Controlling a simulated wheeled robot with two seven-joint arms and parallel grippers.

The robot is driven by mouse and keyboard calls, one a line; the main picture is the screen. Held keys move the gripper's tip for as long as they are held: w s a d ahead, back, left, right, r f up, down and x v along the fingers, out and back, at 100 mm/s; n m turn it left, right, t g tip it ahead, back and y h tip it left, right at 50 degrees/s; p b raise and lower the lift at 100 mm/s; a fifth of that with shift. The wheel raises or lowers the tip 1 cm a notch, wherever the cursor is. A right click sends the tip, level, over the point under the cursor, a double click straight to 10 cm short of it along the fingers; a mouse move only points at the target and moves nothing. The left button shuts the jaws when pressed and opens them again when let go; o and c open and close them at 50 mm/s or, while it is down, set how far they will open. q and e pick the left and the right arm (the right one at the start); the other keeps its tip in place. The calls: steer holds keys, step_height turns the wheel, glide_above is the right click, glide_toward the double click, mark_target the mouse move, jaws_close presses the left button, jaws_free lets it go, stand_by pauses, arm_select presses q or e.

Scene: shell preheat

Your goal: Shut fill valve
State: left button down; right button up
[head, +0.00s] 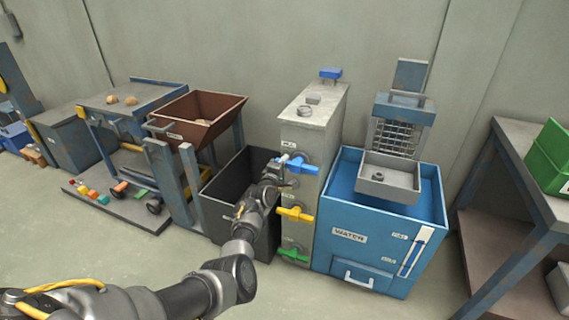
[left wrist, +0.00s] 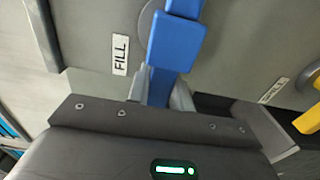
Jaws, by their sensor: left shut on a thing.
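The blue fill valve handle (head: 304,167) is on the front of the grey column (head: 318,125), above a yellow handle (head: 295,213) and a green handle (head: 294,253). It points to the right in the head view. My left gripper (head: 285,161) reaches it from the front left. The left wrist view shows the blue handle (left wrist: 176,42) beside a FILL label (left wrist: 121,42). There the left gripper (left wrist: 160,88) is shut on the blue handle, one finger on each side. My right gripper is not in view.
A blue WATER tank (head: 350,257) with a grey tray (head: 388,184) stands right of the column. A dark open bin (head: 226,205) is behind my left arm. A brown hopper (head: 190,119) and a cart are further left. A shelf with a green crate (head: 551,160) is at right.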

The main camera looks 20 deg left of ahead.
arm_select(q)
steer(key=shift+d+f, duration=0.1)
stand_by(0.3)
steer(key=c, duration=1.2)
jaws_free()
steer(key=shift+c, duration=0.2)
steer(key=shift+s, duration=0.15)
steer(key=s+p, duration=0.2)
steer(key=s, duration=0.8)
steer(key=shift+s+p, duration=0.3)
steer(key=shift+p, duration=0.05)
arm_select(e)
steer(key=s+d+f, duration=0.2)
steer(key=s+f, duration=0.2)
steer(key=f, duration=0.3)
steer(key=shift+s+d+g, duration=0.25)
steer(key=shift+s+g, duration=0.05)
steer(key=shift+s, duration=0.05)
